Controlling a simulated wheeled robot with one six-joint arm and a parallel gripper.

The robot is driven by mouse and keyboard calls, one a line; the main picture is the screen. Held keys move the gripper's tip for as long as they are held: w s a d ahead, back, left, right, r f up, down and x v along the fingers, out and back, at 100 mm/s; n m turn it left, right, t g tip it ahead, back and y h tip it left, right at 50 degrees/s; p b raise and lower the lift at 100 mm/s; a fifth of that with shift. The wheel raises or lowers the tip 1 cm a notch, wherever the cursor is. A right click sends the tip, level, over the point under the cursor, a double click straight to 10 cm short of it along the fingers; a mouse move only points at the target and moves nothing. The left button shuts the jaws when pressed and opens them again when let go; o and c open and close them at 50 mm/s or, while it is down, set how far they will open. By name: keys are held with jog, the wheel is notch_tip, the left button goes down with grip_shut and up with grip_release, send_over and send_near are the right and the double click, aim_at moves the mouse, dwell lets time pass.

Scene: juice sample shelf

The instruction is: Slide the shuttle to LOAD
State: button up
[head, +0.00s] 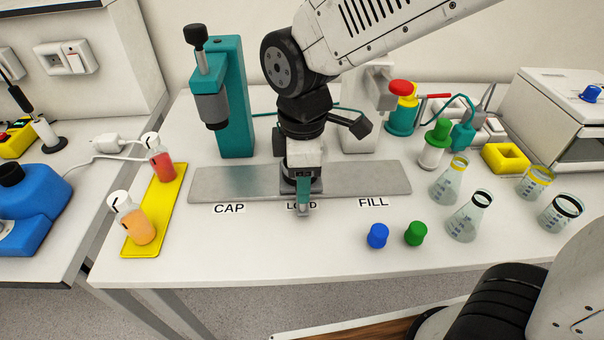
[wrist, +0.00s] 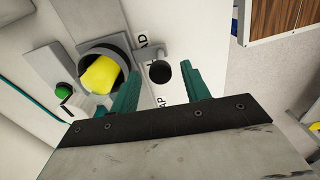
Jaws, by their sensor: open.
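The grey shuttle is mostly hidden by my gripper (head: 303,188) in the head view, on the grey rail (head: 368,183) at the LOAD label. Its small handle (head: 303,209) sticks out towards the front and covers the middle of that label. In the wrist view the shuttle shows as a round grey holder (wrist: 88,58) with a yellow thing (wrist: 101,74) in it; I cannot tell what that is. The dark round knob of the handle (wrist: 160,72) shows between my teal fingers. The fingers are open, one on each side of it, with gaps visible.
A teal press (head: 237,100) stands behind CAP, and a white stand (head: 361,120) behind FILL. A yellow tray (head: 170,200) with two bottles is at the left. Blue (head: 377,235) and green (head: 415,233) caps lie in front, with several flasks at the right.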

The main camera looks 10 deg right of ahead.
notch_tip(320, 180, up, 8)
jog(key=shift+f, duration=0.1)
dwell(0.4)
jog(key=shift+s+d+f+m, duration=0.1)
jog(key=shift+m, duration=0.5)
jog(key=s+d+m, duration=0.5)
jog(key=d+m, duration=0.2)
jog(key=d, duration=0.3)
jog(key=s+d+m+t, duration=0.1)
jog(key=s+d+m, duration=0.5)
jog(key=d+m, duration=0.2)
jog(key=shift+d+r+m, duration=0.3)
jog(key=shift+d+r, duration=0.15)
jog(key=shift+d, duration=0.45)
